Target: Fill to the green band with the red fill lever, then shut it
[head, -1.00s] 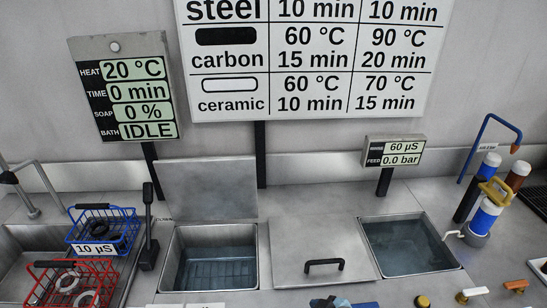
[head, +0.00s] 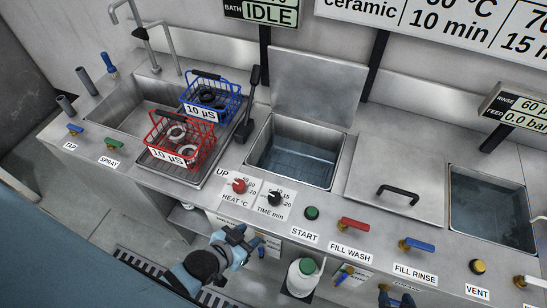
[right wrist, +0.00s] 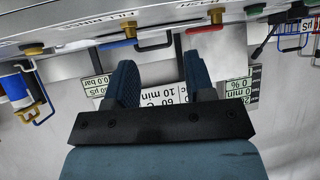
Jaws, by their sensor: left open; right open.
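The red fill lever (head: 354,224), labelled FILL WASH, sits on a brass valve on the front panel in the head view, lying sideways. The wash bath (head: 292,158) behind it holds water, with its lid (head: 318,84) standing up. I cannot make out a green band in it. My left gripper (head: 248,240) is open and empty, below the heat and time knobs and left of the red lever.
Red (head: 182,143) and blue (head: 211,98) wire baskets stand by the sink at left. The green start button (head: 312,213) is left of the red lever. The rinse bath (head: 490,208) at right also holds water.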

